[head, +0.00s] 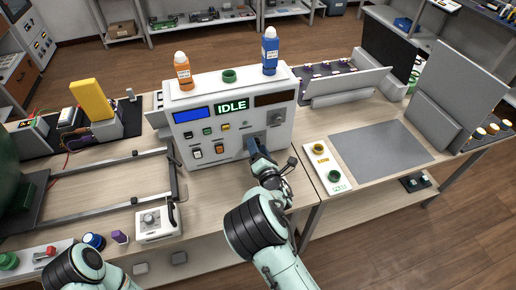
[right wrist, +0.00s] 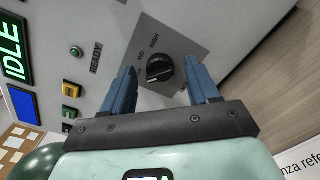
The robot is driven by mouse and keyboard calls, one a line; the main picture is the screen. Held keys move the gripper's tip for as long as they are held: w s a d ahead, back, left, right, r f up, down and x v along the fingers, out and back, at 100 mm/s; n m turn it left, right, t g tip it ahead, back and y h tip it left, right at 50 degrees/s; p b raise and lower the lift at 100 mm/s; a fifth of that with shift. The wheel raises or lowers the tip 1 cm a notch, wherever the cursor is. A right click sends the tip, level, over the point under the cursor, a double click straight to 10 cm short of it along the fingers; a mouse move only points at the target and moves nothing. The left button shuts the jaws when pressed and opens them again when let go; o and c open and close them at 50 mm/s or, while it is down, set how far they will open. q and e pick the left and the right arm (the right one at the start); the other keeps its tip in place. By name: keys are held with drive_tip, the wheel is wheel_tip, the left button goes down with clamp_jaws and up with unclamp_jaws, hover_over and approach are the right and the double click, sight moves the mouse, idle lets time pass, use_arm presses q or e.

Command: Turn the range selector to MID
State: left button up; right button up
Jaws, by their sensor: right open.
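The range selector is a black round knob (right wrist: 160,68) on a grey plate on the front of the light grey machine. In the right wrist view HIGH and MID labels show beside it; other lettering is hidden or unclear. I cannot tell for sure which label its pointer faces. My right gripper (right wrist: 161,74) is open, its two blue fingers either side of the knob with gaps visible. In the head view my right gripper (head: 252,146) is at the machine's front, by the selector plate (head: 276,118). My left gripper is out of view; only part of the left arm shows.
The machine's display (head: 230,107) reads IDLE. A blue screen (head: 193,114) and several buttons sit left of the selector. An orange bottle (head: 183,72) and a blue bottle (head: 270,50) stand on top. A white two-button panel (head: 328,168) lies to the right.

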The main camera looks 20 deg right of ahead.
drive_tip(key=c, duration=1)
drive_tip(key=shift+c, duration=0.2)
drive_tip(key=m+b, duration=0.3)
drive_tip(key=m, duration=0.1)
drive_tip(key=shift+f, duration=0.1)
drive_tip(key=m+b, duration=0.3)
drive_tip(key=m, duration=0.2)
drive_tip(key=shift+m+b, duration=0.4)
